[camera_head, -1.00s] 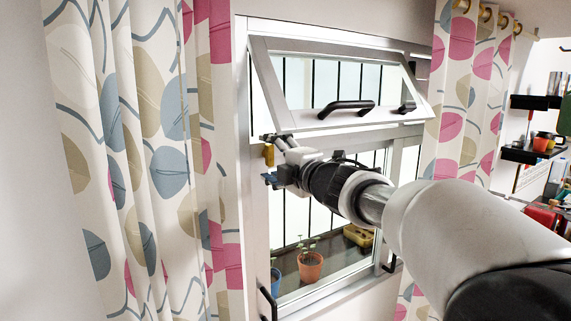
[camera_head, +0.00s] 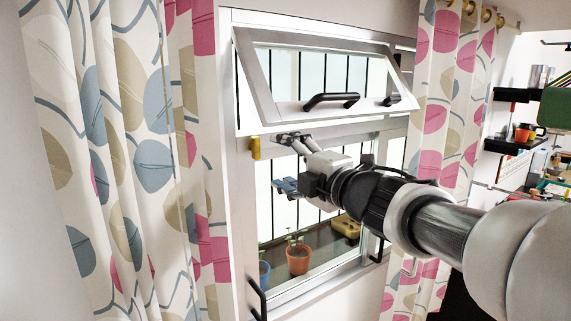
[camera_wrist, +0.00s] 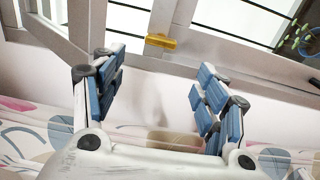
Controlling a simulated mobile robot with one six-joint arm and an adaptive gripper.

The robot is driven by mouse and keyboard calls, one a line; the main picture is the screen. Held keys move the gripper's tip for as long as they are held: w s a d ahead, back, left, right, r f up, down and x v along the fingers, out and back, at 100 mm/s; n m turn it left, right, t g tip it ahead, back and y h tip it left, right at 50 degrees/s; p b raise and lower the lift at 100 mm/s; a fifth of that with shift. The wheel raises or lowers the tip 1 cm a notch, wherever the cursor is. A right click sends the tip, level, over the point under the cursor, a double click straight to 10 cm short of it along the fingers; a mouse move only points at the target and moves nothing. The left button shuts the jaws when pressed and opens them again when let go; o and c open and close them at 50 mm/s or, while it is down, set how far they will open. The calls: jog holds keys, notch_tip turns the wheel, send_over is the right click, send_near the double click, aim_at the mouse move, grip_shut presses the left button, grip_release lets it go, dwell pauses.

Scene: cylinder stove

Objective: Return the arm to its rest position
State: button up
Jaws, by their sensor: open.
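My gripper (camera_head: 285,160) is in front of the window, just below the tilted-open upper sash (camera_head: 320,85) with its black handles. Its fingers point toward the left side of the window frame. In the wrist view my gripper (camera_wrist: 160,95) shows two blue-padded fingers spread wide apart with nothing between them. My arm reaches in from the right side of the head view.
Patterned curtains hang on the left (camera_head: 120,150) and right (camera_head: 445,120) of the window. A yellow block (camera_head: 255,148) sits on the frame near my fingers. Potted plants, one in an orange pot (camera_head: 298,260), stand behind the lower pane. Shelves (camera_head: 515,145) are at far right.

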jog(key=s+d+f+m+g+h+b, duration=0.2)
jog(key=s+d+f+m+h+b, duration=0.3)
jog(key=s+d+f+m+h, duration=0.95)
jog(key=s+f+m+g+y+b, duration=0.2)
jog(key=s+f+m+g, duration=0.6)
jog(key=s+f, duration=1.1)
jog(key=shift+s+a+f+m+y+b, duration=0.35)
jog(key=shift+f+m+y, duration=0.35)
jog(key=shift+m+y, duration=0.5)
